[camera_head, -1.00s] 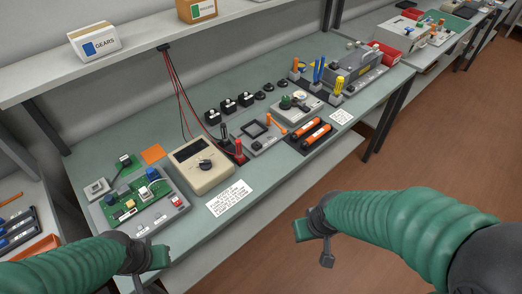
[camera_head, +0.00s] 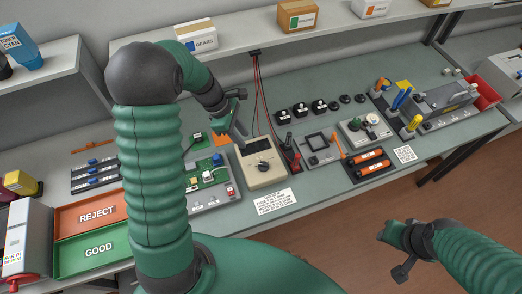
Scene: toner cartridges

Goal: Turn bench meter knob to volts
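The knob's markings are too small to read. My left gripper (camera_head: 238,134) is just behind and left of the meter, pointing down near its back left corner. It appears apart from the knob, with nothing seen in it. My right gripper (camera_head: 384,232) is out over the floor in front of the bench, away from the meter. Whether either gripper is open or shut is unclear.
A printed card (camera_head: 275,201) lies in front of the meter. Red and green trays (camera_head: 92,249) lie at the left.

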